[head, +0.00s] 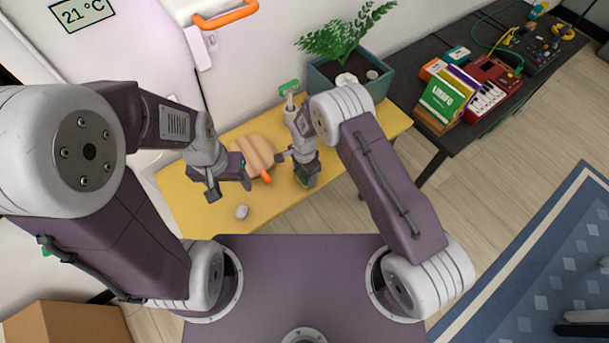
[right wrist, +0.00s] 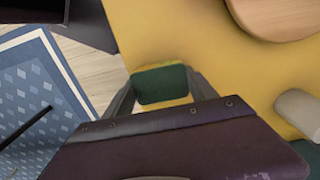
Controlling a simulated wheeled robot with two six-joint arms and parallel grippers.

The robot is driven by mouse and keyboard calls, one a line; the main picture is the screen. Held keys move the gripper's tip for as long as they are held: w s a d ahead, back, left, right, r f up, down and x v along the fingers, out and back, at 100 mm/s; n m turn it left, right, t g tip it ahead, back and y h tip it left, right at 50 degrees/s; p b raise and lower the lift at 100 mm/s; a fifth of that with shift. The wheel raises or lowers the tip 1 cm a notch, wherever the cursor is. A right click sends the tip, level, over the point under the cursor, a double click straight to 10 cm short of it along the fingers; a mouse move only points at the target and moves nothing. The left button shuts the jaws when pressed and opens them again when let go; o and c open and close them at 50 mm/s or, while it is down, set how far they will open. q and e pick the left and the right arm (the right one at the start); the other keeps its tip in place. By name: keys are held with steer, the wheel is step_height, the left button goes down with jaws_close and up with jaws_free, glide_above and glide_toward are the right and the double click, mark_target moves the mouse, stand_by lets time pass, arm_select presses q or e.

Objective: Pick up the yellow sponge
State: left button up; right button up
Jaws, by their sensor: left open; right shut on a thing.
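The yellow sponge (right wrist: 162,85) has a dark green pad on one face. In the right wrist view it sits between the two fingers of my right gripper (right wrist: 163,92), which is shut on it. In the head view a small green and yellow part of the sponge (head: 300,177) shows beside my right gripper (head: 303,174), over the yellow table; most of it is hidden by the gripper. I cannot tell whether it touches the table. My left gripper (head: 229,191) is open and empty, over the table to the left.
A black table (head: 440,98) with books (head: 440,104) and a red keyboard (head: 490,88) stands right. The table's front left is mostly clear.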

step_height(320, 180, up, 3)
steer(key=shift+b, duration=0.45)
steer(key=s+d+r+b, duration=0.1)
steer(key=s+d+r, duration=0.5)
steer(key=d, duration=0.4)
steer(key=shift+r, duration=0.6)
